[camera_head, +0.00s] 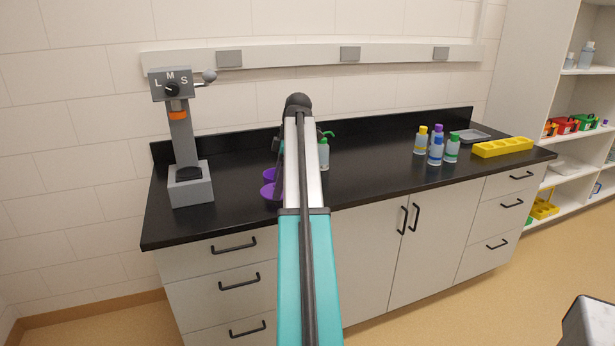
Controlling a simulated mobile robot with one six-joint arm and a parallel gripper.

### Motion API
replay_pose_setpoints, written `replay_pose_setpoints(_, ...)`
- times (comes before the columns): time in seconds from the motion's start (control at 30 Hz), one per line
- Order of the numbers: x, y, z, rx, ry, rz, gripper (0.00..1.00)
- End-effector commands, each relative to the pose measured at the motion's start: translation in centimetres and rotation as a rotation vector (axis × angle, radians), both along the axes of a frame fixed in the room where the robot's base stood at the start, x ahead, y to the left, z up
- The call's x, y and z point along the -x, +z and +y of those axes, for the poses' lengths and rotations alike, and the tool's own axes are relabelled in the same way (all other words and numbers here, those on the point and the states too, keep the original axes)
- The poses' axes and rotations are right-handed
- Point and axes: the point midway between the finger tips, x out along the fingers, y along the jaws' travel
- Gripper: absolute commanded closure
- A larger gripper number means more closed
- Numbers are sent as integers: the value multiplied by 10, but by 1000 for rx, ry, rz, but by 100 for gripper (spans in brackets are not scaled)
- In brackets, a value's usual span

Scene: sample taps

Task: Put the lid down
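My arm rises through the middle of the view and hides most of what lies behind it. A dark part of my arm's far end (280,165) shows at its left edge, but no fingertips can be made out. Two purple round pieces, an upper one (270,175) and a lower one (267,191), show just left of the arm; I cannot tell whether either is the lid. A pale bottle (323,157) with a green top (327,134) stands just right of the arm, partly hidden. Whether my gripper holds anything is hidden.
The black counter (375,172) has clear room right of my arm. A grey lever device marked L M S (190,185) stands at left. Several capped bottles (435,150), a yellow rack (502,147) and a grey tray (470,135) stand at right. Shelves are beyond.

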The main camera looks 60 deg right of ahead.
Motion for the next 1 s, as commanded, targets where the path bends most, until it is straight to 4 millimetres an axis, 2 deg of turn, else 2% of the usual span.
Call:
replay_pose_setpoints(0.03, -14, -4, 17, 0, 25, 0, 40)
replay_pose_setpoints(0.2, -52, -13, 66, 1, 89, -1, 40)
replay_pose_setpoints(0.5, -107, -32, 159, 1, 181, 1, 40)
replay_pose_setpoints(0.8, -144, -53, 257, 3, 240, 2, 40)
replay_pose_setpoints(1.0, -158, -67, 324, 4, 255, 4, 40)
